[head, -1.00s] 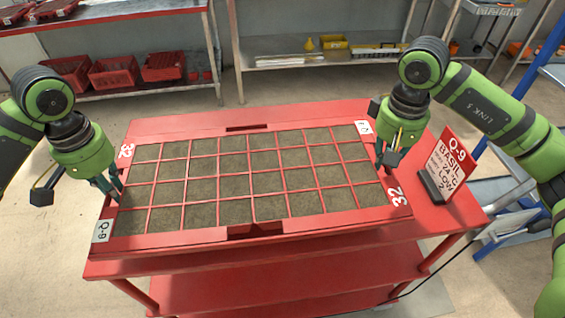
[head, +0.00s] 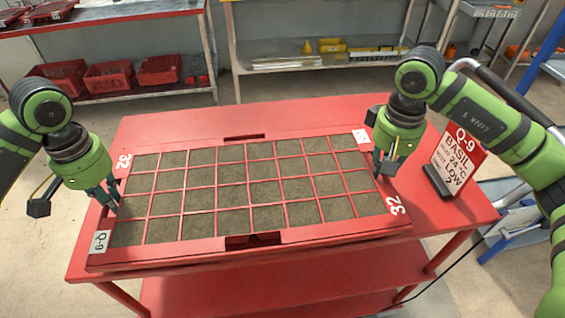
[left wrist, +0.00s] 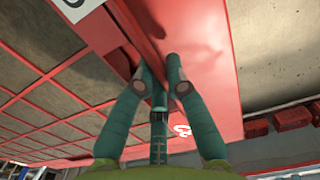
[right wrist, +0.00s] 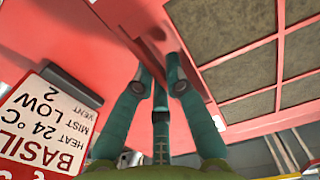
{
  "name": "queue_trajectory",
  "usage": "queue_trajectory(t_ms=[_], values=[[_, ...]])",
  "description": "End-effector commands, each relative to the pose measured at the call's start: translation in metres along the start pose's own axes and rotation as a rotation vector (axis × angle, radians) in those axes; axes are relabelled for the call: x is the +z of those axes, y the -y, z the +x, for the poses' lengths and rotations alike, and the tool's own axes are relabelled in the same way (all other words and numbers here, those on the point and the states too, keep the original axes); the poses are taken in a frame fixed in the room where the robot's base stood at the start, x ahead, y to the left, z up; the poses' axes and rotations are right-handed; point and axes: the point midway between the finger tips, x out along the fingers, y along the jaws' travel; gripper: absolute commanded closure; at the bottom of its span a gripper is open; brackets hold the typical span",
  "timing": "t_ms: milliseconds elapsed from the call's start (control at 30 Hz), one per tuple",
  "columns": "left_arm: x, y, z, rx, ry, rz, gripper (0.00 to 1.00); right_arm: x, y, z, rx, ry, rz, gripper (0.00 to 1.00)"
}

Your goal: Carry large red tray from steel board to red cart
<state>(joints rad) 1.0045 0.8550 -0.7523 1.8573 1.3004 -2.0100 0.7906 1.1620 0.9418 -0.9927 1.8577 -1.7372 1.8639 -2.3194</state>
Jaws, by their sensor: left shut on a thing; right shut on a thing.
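The large red tray (head: 285,239) is divided into many soil-filled cells and carries "32" and "Q-9" markings. It lies over the top of the red cart (head: 450,205), level as far as I can see; I cannot tell whether it touches the top. My left gripper (head: 112,203) is shut on the tray's left rim, also seen in the left wrist view (left wrist: 158,80). My right gripper (head: 379,170) is shut on the right rim, also seen in the right wrist view (right wrist: 160,82). The steel board is not identifiable in view.
A Q-9 basil sign (head: 458,160) stands on the cart's right end, close to my right gripper. Bare cart top shows behind and right of the tray. Shelves with red bins (head: 108,76) and a metal bench (head: 290,67) stand behind, beyond open floor.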

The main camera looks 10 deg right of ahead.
Motion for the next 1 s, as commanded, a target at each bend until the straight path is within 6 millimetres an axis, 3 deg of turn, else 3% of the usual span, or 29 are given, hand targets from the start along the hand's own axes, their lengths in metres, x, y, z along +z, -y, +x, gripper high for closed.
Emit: queue_trajectory(t_ms=[67, 100, 133, 567, 767, 1000], values=[[-0.001, 0.000, 0.006, 0.001, -0.004, -0.001, 1.00, -0.001, 0.000, 0.006, 0.000, -0.003, 0.001, 1.00], [0.000, 0.000, 0.004, 0.000, -0.001, -0.001, 0.70, 0.000, 0.000, 0.004, 0.001, 0.000, 0.001, 0.71], [0.000, 0.000, 0.003, 0.000, -0.001, 0.000, 0.63, 0.000, 0.000, 0.004, 0.001, 0.000, 0.001, 0.63], [0.000, 0.000, -0.001, 0.000, 0.000, 0.000, 0.63, 0.000, 0.000, -0.001, -0.001, -0.001, -0.001, 0.63], [0.000, 0.000, -0.020, 0.000, 0.000, 0.000, 0.63, 0.000, 0.000, -0.020, -0.001, -0.001, -0.001, 0.63], [0.000, 0.000, -0.059, 0.000, 0.000, 0.000, 0.63, 0.000, 0.000, -0.059, 0.000, 0.000, 0.000, 0.63]])
